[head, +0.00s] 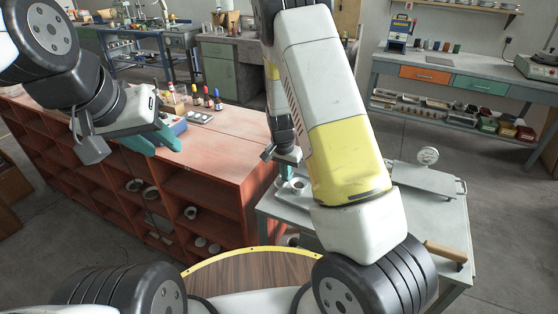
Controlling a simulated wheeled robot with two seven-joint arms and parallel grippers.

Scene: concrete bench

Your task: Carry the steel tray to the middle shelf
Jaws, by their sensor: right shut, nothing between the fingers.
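The steel tray (425,181), a flat grey plate with a small raised handle at each end, lies on the small grey table at the right. My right gripper (284,176) is shut and empty at the left end of that table, well apart from the tray. My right arm hides the table's middle. My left gripper (155,148) is over the front edge of the red bench, its teal fingers apart and nothing visible between them. The red bench has open shelves (205,188) below its top; I cannot tell which one is the middle shelf.
A round pale object (428,156) is just behind the tray. A wooden-handled tool (446,252) lies at the small table's front right. Several small bottles (206,98) stand on the red bench. Bowls and rings (150,194) sit in its shelves. Floor shows right of the small table.

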